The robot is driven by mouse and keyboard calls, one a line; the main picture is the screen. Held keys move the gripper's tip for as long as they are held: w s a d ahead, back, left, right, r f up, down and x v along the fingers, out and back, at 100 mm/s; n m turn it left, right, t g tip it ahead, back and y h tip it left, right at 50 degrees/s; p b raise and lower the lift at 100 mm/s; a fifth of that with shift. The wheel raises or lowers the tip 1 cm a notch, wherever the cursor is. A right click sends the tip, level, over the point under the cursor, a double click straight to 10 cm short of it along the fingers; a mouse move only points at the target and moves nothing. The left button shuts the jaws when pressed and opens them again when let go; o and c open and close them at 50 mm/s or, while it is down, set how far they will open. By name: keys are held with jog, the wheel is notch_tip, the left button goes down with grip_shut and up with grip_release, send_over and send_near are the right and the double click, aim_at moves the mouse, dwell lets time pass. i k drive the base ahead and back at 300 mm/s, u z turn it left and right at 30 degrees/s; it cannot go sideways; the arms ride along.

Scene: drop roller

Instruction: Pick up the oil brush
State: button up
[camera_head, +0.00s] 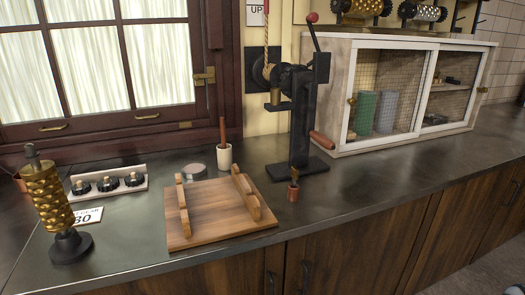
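A brown stick-like handle (222,130), which looks like that of the oil brush, stands upright in a white cup (224,157) on the dark counter. The lower end of it is hidden inside the cup. The cup stands behind the wooden board and left of the black hand-cranked machine. My gripper is not in view.
A wooden rack board (210,228) lies in front of the cup. A black machine (302,115) with a small reddish-brown piece (293,190) before it stands right. A gold roller (48,195) stands left, near a tray of black knobs (108,184). The right counter is clear.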

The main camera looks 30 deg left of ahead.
aim_at(222, 126)
jog(key=u, duration=1.1)
